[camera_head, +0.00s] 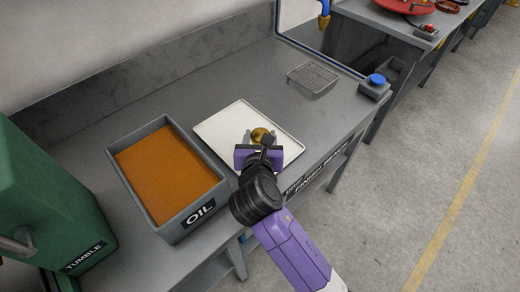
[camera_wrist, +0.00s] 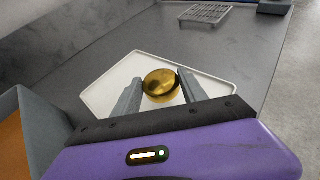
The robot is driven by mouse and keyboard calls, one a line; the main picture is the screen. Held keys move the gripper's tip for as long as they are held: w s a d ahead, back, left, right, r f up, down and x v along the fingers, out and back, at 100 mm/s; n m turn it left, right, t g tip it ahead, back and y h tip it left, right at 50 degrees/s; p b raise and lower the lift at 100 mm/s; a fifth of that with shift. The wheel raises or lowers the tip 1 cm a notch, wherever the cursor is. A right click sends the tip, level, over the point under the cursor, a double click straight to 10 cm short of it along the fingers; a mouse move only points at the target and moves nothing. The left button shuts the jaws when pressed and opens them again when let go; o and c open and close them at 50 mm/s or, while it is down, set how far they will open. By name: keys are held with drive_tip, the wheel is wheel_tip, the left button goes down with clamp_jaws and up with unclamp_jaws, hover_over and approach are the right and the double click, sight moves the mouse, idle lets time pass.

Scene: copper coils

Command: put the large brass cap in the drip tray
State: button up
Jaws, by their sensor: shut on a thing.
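The large brass cap (camera_wrist: 161,85) is a shiny gold, rounded piece held between the two grey fingers of my gripper (camera_wrist: 160,95) in the wrist view. My gripper is shut on it. In the head view the cap (camera_head: 261,135) shows just beyond the purple gripper body (camera_head: 258,156). The drip tray (camera_head: 222,127) is a white, shallow, low-rimmed tray on the grey bench; the cap is over it in both views. It also shows in the wrist view (camera_wrist: 110,92). I cannot tell whether the cap touches the tray floor.
A grey bin labelled OIL (camera_head: 200,213), filled with orange-brown liquid, stands close left of the tray. A green TUMBLE machine (camera_head: 50,200) is at far left. A wire rack (camera_head: 313,77) and a blue-button box (camera_head: 375,84) lie toward the back right. Bench behind the tray is clear.

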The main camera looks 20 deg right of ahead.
drive_tip(key=shift+f+b, duration=0.35)
drive_tip(key=shift+f, duration=2.3)
drive_tip(key=o, duration=1.4)
drive_tip(key=shift+f, duration=0.1)
drive_tip(key=shift+s+a, duration=0.1)
drive_tip(key=v, duration=1.2)
